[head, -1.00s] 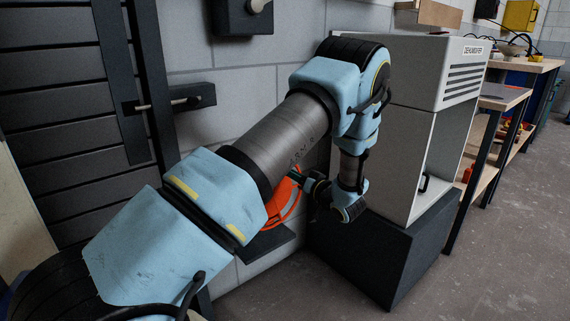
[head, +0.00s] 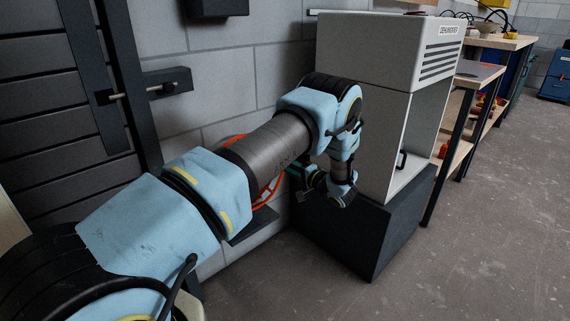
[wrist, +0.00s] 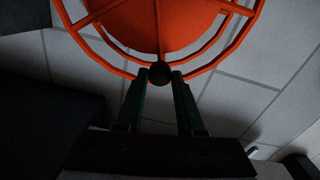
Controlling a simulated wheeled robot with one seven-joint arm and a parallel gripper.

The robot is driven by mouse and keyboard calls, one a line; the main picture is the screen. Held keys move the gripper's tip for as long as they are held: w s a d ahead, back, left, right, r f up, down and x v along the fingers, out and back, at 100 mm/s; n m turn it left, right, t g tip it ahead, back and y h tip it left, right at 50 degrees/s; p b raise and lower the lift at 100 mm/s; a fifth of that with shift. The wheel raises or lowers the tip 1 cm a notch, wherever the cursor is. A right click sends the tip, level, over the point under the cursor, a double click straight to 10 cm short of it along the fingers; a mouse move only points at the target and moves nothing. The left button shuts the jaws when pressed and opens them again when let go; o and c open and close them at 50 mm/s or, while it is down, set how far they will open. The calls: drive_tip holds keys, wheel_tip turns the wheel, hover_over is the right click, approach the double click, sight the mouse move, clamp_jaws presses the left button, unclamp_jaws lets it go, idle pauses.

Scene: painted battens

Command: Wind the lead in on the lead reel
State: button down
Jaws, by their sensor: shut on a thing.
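The orange lead reel (head: 271,188) is against the block wall, above a dark bracket (head: 253,224), and my arm hides much of it. In the wrist view, the reel's orange disc (wrist: 178,25) and spoked rim fill the top. A round dark knob (wrist: 160,72) sits at the rim's lower edge. My gripper (wrist: 161,84) is shut on this knob, with one finger on each side. In the head view, my gripper (head: 306,184) is just right of the reel, small and dark. I cannot make out the lead.
A white dehumidifier cabinet (head: 375,55) on a dark plinth (head: 365,235) stands close to the right of my wrist. Wall brackets with a bolt (head: 165,86) and dark slats are at left. Workbenches (head: 490,42) run behind at right. The floor (head: 480,240) at right is clear.

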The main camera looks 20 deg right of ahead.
drive_tip(key=shift+d+f+m+b, duration=0.2)
drive_tip(key=shift+f+m+b, duration=0.1)
drive_tip(key=shift+f+m, duration=0.7)
drive_tip(key=c, duration=0.5)
unclamp_jaws()
drive_tip(key=shift+r, duration=0.1)
drive_tip(key=v, duration=1)
drive_tip(key=shift+s+d+p, duration=0.25)
drive_tip(key=shift+s+p, duration=0.05)
drive_tip(key=shift+p, duration=0.05)
